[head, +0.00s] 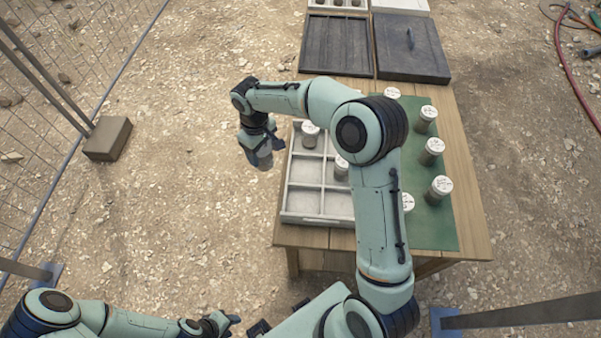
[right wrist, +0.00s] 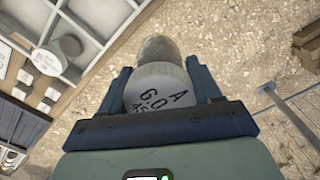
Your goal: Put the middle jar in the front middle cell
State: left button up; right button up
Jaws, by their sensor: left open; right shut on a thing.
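My right gripper (head: 264,146) is shut on a grey jar (right wrist: 158,50) with a white lid marked "A 6.0". It holds the jar off the left side of the table, over bare ground, beside the pale divided tray (head: 284,205). One jar (head: 310,134) stands in a far cell of the tray and another (head: 341,168) in a nearer cell. The two front cells that I see are empty; my right arm hides the tray's right side. My left gripper (head: 226,322) is open and empty at the lower left, away from the table.
Several white-lidded jars (head: 432,152) stand on a green mat (head: 432,222) at the right of the wooden table (head: 474,215). A dark box (head: 335,45) and a dark lid with a handle (head: 410,50) lie at the back. A wire fence (head: 70,70) runs along the left.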

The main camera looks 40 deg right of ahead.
jog(key=s+d+r+n+b, duration=0.2)
jog(key=d+r+n+b, duration=0.15)
jog(key=d+n, duration=0.45)
jog(key=s+d+r+n+b, duration=0.1)
jog(key=d+r+n+b, duration=0.3)
jog(key=n, duration=0.7)
pick_arm(q)
jog(key=s+f+b, duration=0.3)
jog(key=s+f, duration=0.2)
jog(key=f, duration=0.8)
jog(key=shift+a+b, duration=0.15)
jog(key=shift+b, duration=0.25)
pick_arm(e)
jog(key=shift+d+f, duration=0.25)
jog(key=shift+f, duration=3.25)
jog(key=shift+d+f, duration=0.2)
jog(key=shift+f, duration=3.3)
jog(key=shift+d+f, duration=0.25)
jog(key=shift+f, duration=3.25)
pick_arm(q)
jog(key=shift+s, duration=0.1)
pick_arm(e)
jog(key=shift+f, duration=0.15)
jog(key=o, duration=1.4)
jog(key=shift+o, duration=0.2)
